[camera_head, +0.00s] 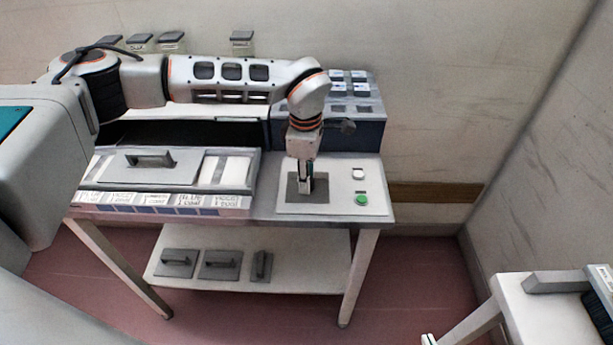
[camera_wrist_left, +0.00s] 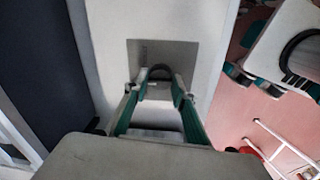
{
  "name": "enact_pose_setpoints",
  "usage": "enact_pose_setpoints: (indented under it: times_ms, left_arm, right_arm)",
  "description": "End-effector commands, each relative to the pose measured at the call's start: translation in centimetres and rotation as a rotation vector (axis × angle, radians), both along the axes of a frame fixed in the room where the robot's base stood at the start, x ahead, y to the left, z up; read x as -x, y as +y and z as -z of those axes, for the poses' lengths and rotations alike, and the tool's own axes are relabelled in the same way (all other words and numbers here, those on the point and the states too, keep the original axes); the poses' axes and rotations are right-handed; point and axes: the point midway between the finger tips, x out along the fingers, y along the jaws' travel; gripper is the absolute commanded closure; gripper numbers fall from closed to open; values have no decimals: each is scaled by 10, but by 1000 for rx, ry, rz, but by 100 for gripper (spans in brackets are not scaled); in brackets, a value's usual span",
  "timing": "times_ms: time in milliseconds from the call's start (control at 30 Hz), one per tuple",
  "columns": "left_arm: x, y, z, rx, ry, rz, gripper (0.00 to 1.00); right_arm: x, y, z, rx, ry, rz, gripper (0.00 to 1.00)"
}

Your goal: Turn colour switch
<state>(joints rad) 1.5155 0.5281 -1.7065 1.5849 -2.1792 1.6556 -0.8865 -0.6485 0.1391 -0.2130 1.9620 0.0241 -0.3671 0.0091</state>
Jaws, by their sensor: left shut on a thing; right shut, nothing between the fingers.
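The colour switch stands on a dark grey square plate (camera_head: 293,194) on the white control panel at the right end of the table. My left gripper (camera_head: 305,186) points straight down over this plate and is shut on the switch knob, which its fingers mostly hide. In the left wrist view, the fingers (camera_wrist_left: 160,92) close around a dark rounded piece in front of the grey plate (camera_wrist_left: 136,58). The knob's setting cannot be read. Only a small white and green tip of my right gripper (camera_head: 429,339) shows at the bottom edge, away from the table.
A white button (camera_head: 358,174) and a green button (camera_head: 361,199) sit right of the plate. A labelled panel with a handled lid (camera_head: 150,158) lies left. A blue-grey box (camera_head: 366,133) stands behind. Handled plates (camera_head: 220,264) lie on the lower shelf. Another table (camera_head: 540,312) is at bottom right.

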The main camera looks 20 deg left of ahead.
Motion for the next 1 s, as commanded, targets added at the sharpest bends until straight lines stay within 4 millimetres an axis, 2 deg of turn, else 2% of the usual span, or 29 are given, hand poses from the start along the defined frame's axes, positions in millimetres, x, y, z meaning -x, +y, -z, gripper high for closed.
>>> enact_pose_setpoints:
  times_ms: [267,700,1000]
  left_arm:
    - [1,-1,0,-1,1,-145,96]
    - [2,-2,1,-1,1,-534,96]
    - [3,-3,1,-2,2,-741,96]
  right_arm:
    - [0,0,-2,0,0,0,100]
    - [0,0,-2,1,0,0,100]
    - [0,0,-2,1,0,0,100]
